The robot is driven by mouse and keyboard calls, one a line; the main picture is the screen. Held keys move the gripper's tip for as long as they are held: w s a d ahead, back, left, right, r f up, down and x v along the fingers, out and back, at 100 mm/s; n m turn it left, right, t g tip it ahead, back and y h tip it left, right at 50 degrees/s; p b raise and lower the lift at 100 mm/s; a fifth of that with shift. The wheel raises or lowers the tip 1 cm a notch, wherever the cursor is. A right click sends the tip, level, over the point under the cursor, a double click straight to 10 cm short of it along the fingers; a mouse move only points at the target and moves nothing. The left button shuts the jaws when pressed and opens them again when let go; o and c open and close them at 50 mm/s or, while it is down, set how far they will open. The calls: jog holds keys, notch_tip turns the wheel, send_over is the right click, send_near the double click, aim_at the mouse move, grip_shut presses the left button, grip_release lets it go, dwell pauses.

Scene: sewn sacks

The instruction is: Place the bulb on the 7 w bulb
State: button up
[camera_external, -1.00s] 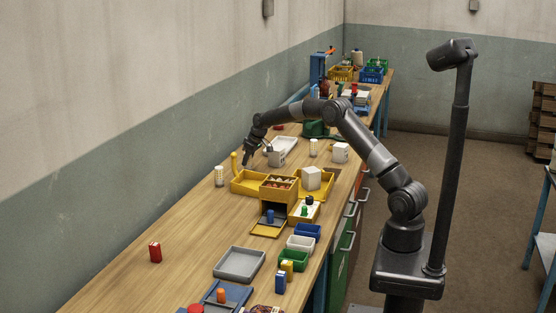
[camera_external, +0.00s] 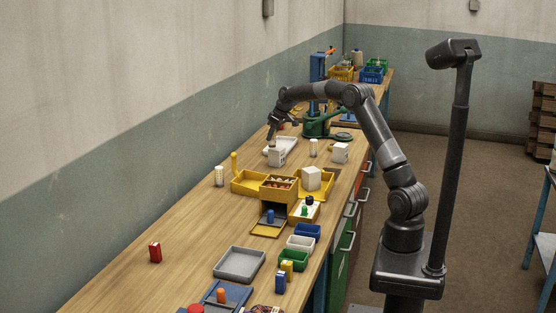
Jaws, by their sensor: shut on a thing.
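My gripper (camera_external: 270,144) is at the far part of the bench, pointing down, just above and behind a white carton (camera_external: 277,157). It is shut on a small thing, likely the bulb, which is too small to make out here. The white carton stands at the near edge of a pale tray (camera_external: 291,144). A second white carton (camera_external: 340,153) stands to its right, and a third pale carton (camera_external: 311,178) is nearer, in the yellow tray. Labels cannot be read, so I cannot tell which is the 7 W one.
A yellow tray (camera_external: 246,187) with an upright post stands nearer than the gripper. White cylinders stand at its left (camera_external: 219,176) and behind it (camera_external: 313,148). A green machine (camera_external: 316,127) stands beyond, under my arm.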

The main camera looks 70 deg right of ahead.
jog(key=s+d+r+m+g+h, duration=0.15)
jog(key=s+d+r+m, duration=0.3)
jog(key=s+d, duration=0.75)
jog(key=s+d+r+m+h, duration=0.2)
jog(key=s+d+r+m, duration=0.25)
jog(key=s+d, duration=0.75)
send_over(314, 140)
notch_tip(314, 140, down, 7)
jog(key=shift+d+f, duration=0.2)
jog(key=shift+f, duration=1.75)
jog(key=shift+f, duration=0.1)
jog(key=o, duration=1)
